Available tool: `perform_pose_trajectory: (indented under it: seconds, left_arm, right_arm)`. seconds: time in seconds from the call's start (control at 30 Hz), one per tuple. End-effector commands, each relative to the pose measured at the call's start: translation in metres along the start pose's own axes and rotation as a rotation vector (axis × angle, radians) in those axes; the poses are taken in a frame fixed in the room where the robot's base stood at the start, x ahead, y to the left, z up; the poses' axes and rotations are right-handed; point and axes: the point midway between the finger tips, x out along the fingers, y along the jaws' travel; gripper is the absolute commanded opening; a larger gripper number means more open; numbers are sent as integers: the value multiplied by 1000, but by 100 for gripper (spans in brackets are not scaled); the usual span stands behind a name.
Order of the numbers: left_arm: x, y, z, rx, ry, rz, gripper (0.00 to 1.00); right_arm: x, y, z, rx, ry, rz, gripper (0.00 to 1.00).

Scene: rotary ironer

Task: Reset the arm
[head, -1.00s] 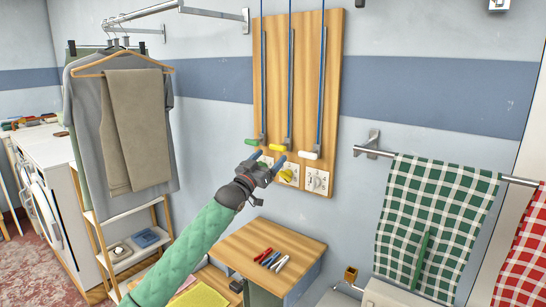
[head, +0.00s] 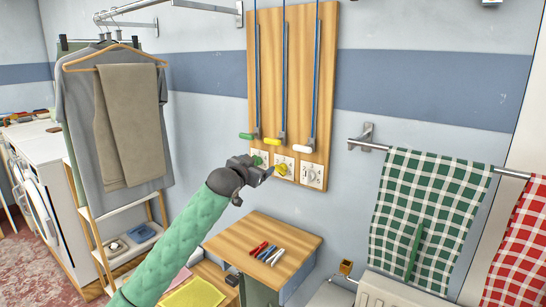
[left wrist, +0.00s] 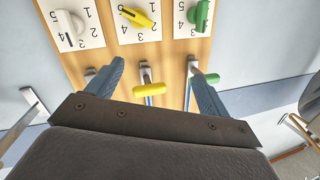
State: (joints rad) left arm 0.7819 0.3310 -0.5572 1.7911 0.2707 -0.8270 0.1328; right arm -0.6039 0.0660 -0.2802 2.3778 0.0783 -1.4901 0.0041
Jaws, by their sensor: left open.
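My left gripper (head: 264,172) is open and empty, in front of the lower part of the wooden board on the wall. In the left wrist view its two fingers (left wrist: 160,88) are spread, with the yellow pull handle (left wrist: 150,90) showing between them; I see no contact. Beyond the fingers are dial plates with a white knob (left wrist: 68,27), a yellow knob (left wrist: 138,17) and a green knob (left wrist: 201,15). In the head view the yellow knob (head: 282,170) is just right of the fingertips. My right gripper is not in view.
Green (head: 247,136), yellow (head: 272,141) and white (head: 302,148) handles hang on rods on the board (head: 267,70). Below stands a small wooden table (head: 240,240) with pens. A checked green towel (head: 425,215) hangs at right, clothes (head: 125,120) at left.

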Motion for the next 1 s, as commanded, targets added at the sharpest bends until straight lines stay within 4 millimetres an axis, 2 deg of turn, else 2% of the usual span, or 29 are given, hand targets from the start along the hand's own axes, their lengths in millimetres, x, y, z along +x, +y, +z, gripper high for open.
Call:
perform_pose_trajectory:
  seconds: [0.1,0.27,0.47,1.0]
  left_arm:
    - [-23,0,-12,38,-58,-29,80]
    - [-58,8,0,60,-162,-56,80]
    - [-107,28,42,50,-304,-71,80]
    - [-244,94,182,-95,-627,-49,80]
  right_arm:
    - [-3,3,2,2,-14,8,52]
    - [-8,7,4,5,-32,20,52]
    - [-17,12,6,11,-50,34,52]
    - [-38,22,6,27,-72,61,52]
